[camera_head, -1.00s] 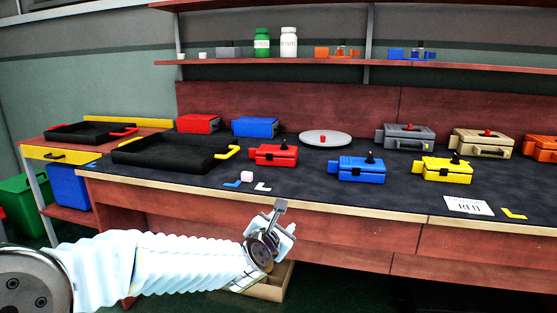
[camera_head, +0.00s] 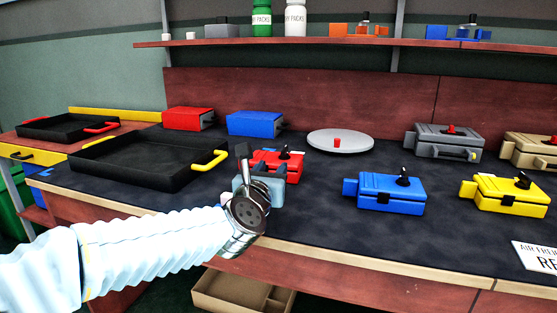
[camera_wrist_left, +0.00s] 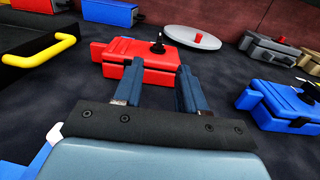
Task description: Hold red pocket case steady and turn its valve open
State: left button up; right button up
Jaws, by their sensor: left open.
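The red pocket case (camera_head: 291,166) lies on the dark bench top, partly hidden behind my left gripper in the head view. In the left wrist view the red case (camera_wrist_left: 140,66) shows a side tab at its left and a black valve knob (camera_wrist_left: 158,46) on top. My left gripper (camera_head: 258,168) is open and just in front of the case. In the left wrist view its two fingers (camera_wrist_left: 158,82) point at the case's near side, with nothing held between them; whether they touch it I cannot tell. My right gripper is out of view.
A blue case (camera_head: 390,194) and a yellow case (camera_head: 510,194) lie to the right. A black tray (camera_head: 128,185) with yellow handles is to the left. A round grey plate (camera_head: 340,142) with a red knob is behind. A paper label (camera_head: 540,256) lies at the right front.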

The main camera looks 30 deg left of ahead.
aim_at(283, 152)
pick_arm(q)
jog(key=shift+w+a, duration=0.1)
jog(key=shift+w, duration=0.25)
jog(key=p+x, duration=0.2)
jog(key=x, duration=1.1)
jog(key=c, duration=0.7)
grip_shut()
